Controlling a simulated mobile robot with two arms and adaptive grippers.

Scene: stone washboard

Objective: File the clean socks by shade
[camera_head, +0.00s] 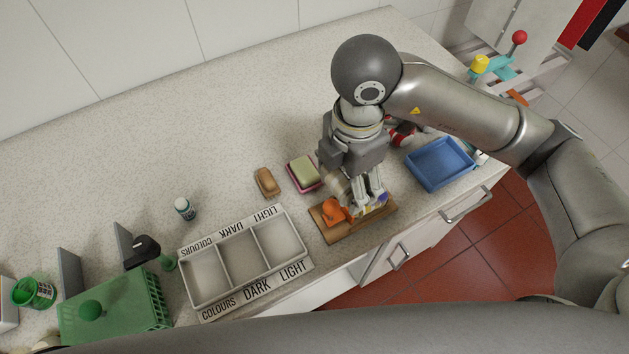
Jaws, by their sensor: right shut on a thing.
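A sorting tray (213,312) has three empty compartments marked COLOURS, DARK and LIGHT. My right gripper (364,207) points down over a wooden board (335,236) right of the tray. It is shut at an orange cloth-like item (335,211), probably a sock, which bulges out left of the fingers. A small purple patch (383,198) shows right of the fingers; I cannot tell if it is part of the same item. The fingers hide the middle. A red, white and black item (402,134) is partly hidden behind my right arm. My left gripper is not in view.
A blue tray (440,164) stands right of the board. A soap in a red dish (303,173), a brown brush or bar (266,182) and a small bottle (184,208) stand behind. A green basket (115,310) is at left. The back counter is clear.

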